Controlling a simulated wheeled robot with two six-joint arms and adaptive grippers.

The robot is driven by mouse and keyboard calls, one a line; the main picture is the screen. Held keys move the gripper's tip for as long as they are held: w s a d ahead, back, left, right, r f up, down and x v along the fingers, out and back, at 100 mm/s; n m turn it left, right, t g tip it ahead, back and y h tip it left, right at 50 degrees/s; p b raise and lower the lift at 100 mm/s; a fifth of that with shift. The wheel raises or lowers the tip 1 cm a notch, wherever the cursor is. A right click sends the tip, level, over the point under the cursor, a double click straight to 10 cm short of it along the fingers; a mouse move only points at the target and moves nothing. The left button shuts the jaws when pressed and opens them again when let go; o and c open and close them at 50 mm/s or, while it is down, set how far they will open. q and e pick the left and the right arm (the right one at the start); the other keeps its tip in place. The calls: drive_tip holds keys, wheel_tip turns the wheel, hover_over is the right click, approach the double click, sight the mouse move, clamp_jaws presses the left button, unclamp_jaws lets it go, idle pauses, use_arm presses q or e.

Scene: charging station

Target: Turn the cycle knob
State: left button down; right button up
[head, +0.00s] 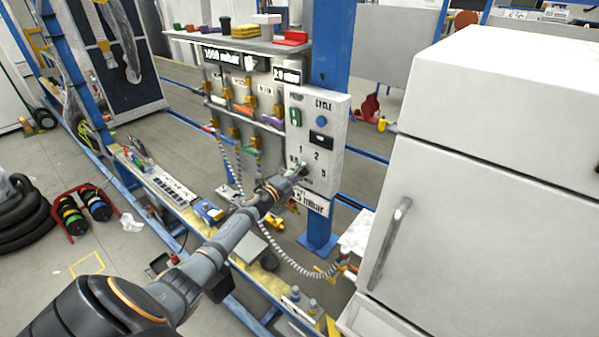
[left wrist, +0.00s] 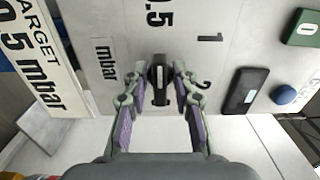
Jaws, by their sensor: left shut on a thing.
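The knob (left wrist: 160,76) is black with a pale line and sits on the grey-white control panel (head: 336,178), among the printed numbers 0.5, 1, 2 and 5. My left gripper (head: 298,168) reaches the lower part of the panel. In the left wrist view the fingers of my left gripper (left wrist: 160,92) are shut on the knob, one on each side. In the head view the gripper mostly hides the knob. Above it on the panel are a green switch (head: 296,117), a blue button (head: 322,121) and a black rectangular piece (head: 321,140). My right gripper is not in view.
A blue post (head: 331,60) stands behind the panel. A large white cabinet (head: 480,200) with a metal handle stands to the right. A shelf (head: 240,41) with coloured items is at upper left, and a coiled hose (head: 290,262) hangs below.

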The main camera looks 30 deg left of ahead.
use_arm(q)
drive_tip(key=shift+f, duration=0.1)
drive_tip(key=c, duration=1.4)
unclamp_jaws()
drive_tip(key=shift+o, duration=0.2)
drive_tip(key=s, duration=1.2)
drive_tip(key=shift+a, duration=0.45)
